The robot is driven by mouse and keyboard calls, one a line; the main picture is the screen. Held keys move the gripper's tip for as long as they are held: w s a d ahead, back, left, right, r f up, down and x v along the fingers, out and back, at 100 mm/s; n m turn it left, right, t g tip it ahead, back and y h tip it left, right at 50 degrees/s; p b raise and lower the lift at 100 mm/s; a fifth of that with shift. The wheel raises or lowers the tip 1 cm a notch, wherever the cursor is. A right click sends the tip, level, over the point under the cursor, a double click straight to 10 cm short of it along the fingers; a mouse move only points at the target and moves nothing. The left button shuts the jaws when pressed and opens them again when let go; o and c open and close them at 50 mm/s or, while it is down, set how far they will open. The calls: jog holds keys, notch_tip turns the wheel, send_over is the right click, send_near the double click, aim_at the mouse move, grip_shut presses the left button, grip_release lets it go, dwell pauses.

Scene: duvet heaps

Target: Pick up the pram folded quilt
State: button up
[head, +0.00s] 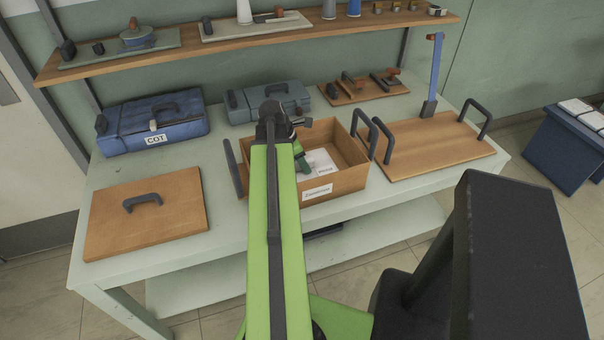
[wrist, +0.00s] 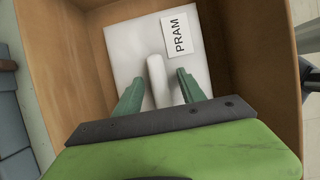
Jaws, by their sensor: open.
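The pram folded quilt (wrist: 131,48) is a flat white square with a label reading PRAM and a raised white grip (wrist: 157,80) on top. It lies in the bottom of a brown open box (head: 345,180); in the head view the quilt (head: 318,162) is partly hidden by my arm. My gripper (wrist: 158,86) is open inside the box, above the quilt, with its green fingers on either side of the white grip. I cannot tell whether the fingers touch it.
A blue case labelled COT (head: 180,130) and a wooden lid with a handle (head: 140,220) are at left. A grey-blue case (head: 240,115) stands behind. A handled wooden board (head: 440,153) is at right. A loaded shelf (head: 300,33) runs above the bench.

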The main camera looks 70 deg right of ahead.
jog(key=shift+f, duration=0.15)
grip_shut()
dwell(1.2)
